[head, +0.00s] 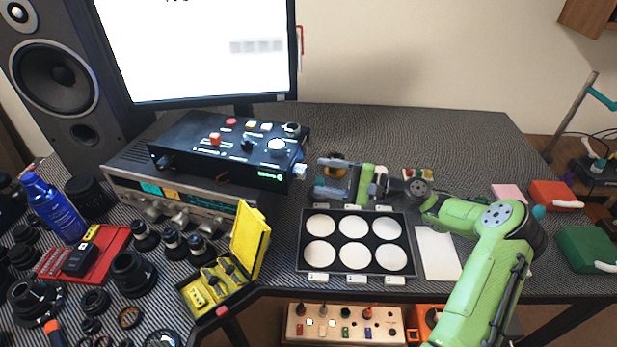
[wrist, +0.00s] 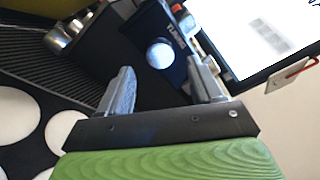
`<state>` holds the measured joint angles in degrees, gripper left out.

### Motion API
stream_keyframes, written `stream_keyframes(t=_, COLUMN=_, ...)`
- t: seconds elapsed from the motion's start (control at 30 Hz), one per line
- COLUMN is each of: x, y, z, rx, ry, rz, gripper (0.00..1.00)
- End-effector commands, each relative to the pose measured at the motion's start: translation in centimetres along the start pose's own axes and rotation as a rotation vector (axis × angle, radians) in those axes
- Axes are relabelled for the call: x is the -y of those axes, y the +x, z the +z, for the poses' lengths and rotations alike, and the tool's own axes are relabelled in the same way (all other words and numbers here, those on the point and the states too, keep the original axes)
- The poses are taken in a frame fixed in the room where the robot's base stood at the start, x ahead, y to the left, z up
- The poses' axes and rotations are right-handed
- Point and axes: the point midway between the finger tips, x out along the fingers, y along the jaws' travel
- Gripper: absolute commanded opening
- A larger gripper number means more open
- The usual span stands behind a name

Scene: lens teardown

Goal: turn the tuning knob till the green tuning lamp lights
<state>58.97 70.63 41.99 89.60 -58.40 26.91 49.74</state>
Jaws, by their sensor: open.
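A pale round knob (head: 299,170) sticks out of the right side of the black control box (head: 225,163). I take it for the tuning knob. In the wrist view its pale round end (wrist: 160,55) faces me, with small lettering beside it. My gripper (head: 329,177) is open and points left at this knob. In the wrist view the knob appears between the spread fingers (wrist: 160,69), beyond the tips and apart from them. Small green marks show on the box's front; I cannot tell a lit green tuning lamp.
The box sits on a silver receiver (head: 122,189) with several front knobs. The monitor (head: 200,50) stands behind. A black tray with white discs (head: 306,268) lies in front of my gripper. An open yellow case (head: 250,240) is left of the tray.

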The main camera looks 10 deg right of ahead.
Motion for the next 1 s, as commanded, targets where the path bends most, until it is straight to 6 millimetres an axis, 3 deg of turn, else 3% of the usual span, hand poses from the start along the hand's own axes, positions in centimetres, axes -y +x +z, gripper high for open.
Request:
stream_keyframes(t=0.1, x=-0.2, y=2.7, z=0.0, rx=0.003, ry=-0.001, rz=0.002, gripper=0.65)
stream_keyframes(t=0.2, x=-0.1, y=4.1, z=0.0, rx=0.002, ry=-0.001, rz=0.001, gripper=0.65)
stream_keyframes(t=0.57, x=0.0, y=5.0, z=0.0, rx=-0.001, ry=0.000, rz=0.000, gripper=0.64)
stream_keyframes(t=0.9, x=0.0, y=5.0, z=0.0, rx=0.000, ry=0.000, rz=0.001, gripper=0.12)
stream_keyframes(t=1.0, x=0.0, y=4.9, z=0.0, rx=0.000, ry=-0.001, rz=0.001, gripper=0.09)
